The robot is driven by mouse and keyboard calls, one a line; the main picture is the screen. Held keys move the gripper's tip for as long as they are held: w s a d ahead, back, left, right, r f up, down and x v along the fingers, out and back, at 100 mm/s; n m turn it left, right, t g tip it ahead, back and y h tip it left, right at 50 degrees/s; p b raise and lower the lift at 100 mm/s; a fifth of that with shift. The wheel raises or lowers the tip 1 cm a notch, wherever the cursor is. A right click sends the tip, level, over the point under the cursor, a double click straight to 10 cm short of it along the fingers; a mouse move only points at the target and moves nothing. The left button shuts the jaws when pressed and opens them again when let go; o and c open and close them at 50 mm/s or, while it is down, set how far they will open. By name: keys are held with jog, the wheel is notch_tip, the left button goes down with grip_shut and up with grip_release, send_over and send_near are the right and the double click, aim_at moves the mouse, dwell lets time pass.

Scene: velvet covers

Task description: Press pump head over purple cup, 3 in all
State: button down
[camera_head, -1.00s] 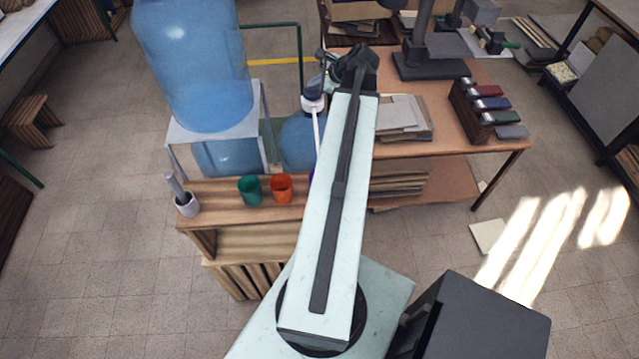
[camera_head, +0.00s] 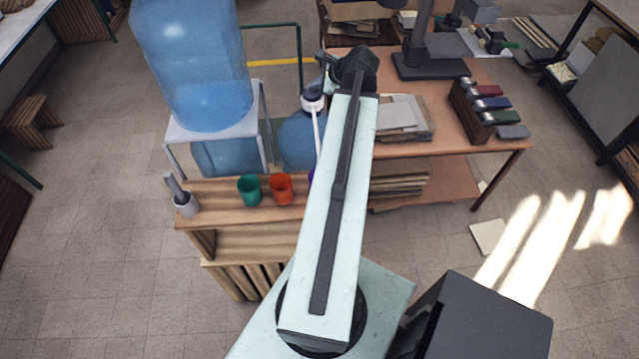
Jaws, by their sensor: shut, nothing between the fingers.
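The pump (camera_head: 312,103) has a white collar, a dark top and a thin white spout pointing down toward the shelf. It sits on a round blue bottle (camera_head: 297,143), left of my arm. Only a sliver of the purple cup (camera_head: 311,177) shows beside my arm, near the lower end of the spout; the arm hides the rest. My gripper (camera_head: 321,80) is shut and empty, close above the pump's dark top. I cannot tell whether it touches it.
A green cup (camera_head: 249,189) and an orange cup (camera_head: 280,189) stand on the wooden shelf (camera_head: 225,212), left of the purple one. A grey holder (camera_head: 186,204) stands at its left end. A large blue water bottle (camera_head: 190,65) is behind. Cardboard sheets (camera_head: 402,118) lie on the right table.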

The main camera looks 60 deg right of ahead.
aim_at(315, 93)
jog(key=shift+s+r+p, duration=0.1)
jog(key=shift+r+p, duration=0.25)
jog(key=shift+p, duration=0.05)
jog(key=shift+r, duration=0.1)
notch_tip(315, 93, up, 6)
jog(key=p, duration=0.6)
dwell(2.1)
